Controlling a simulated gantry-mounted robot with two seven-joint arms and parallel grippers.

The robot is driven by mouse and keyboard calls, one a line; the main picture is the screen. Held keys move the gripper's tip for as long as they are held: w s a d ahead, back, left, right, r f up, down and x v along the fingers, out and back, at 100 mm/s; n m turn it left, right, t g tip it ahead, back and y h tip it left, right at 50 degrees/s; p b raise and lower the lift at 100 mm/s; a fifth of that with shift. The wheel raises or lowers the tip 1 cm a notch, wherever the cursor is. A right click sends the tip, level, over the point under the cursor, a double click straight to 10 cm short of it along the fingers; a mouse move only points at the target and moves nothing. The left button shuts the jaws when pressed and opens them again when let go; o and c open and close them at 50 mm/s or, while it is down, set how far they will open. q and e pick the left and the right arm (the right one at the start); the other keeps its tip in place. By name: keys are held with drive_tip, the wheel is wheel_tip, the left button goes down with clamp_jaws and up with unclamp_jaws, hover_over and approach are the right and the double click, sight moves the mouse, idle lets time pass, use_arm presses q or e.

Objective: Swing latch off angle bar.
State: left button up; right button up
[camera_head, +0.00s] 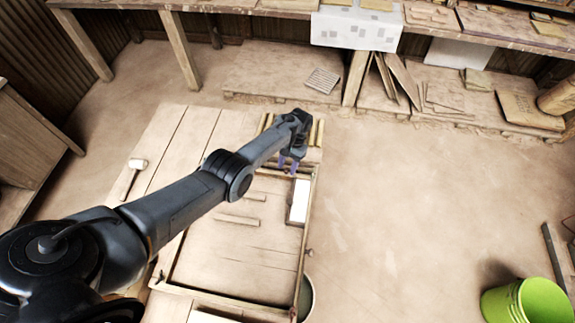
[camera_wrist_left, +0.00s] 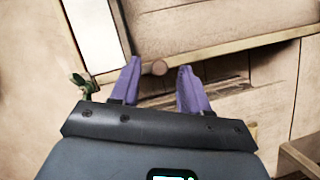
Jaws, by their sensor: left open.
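My left gripper (camera_head: 290,166) is over the far right part of a wooden frame (camera_head: 302,256) on the work table. In the left wrist view its two purple fingers (camera_wrist_left: 158,72) are open. I cannot tell whether the fingers touch the peg, or surely which piece is the latch. A white panel (camera_head: 299,200) lies along the frame's right side. My right gripper is out of view.
Loose wooden strips (camera_head: 238,220) lie inside the frame. A mallet (camera_head: 131,178) lies on the table's left part. A grey bucket (camera_head: 307,298) stands by the table's near right edge, and a green bucket (camera_head: 530,300) stands farther right. The floor between is clear.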

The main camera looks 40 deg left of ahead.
use_arm(q)
drive_tip(key=v, duration=1)
drive_tip(key=shift+r+p, duration=0.25)
drive_tip(key=shift+p, duration=0.05)
drive_tip(key=s+d+f+m+t+y, duration=0.1)
drive_tip(key=s+d+f+t+y, duration=0.15)
drive_tip(key=s+f, duration=0.55)
drive_tip(key=s+d+r+m+t, duration=0.25)
drive_tip(key=s+d, duration=0.35)
drive_tip(key=s, duration=0.3)
drive_tip(key=s+d+r+t+h, duration=0.1)
drive_tip(key=s+d+r+t, duration=0.1)
drive_tip(key=s+d+r, duration=0.3)
drive_tip(key=s+d+r+t+h, duration=0.1)
drive_tip(key=s+d+r, duration=0.25)
drive_tip(key=s, duration=0.45)
wheel_tip(320, 180, up, 14)
drive_tip(key=p, duration=1.2)
drive_tip(key=shift+s+a+m, duration=0.15)
drive_tip(key=shift+a+m, duration=0.05)
drive_tip(key=shift+m, duration=0.15)
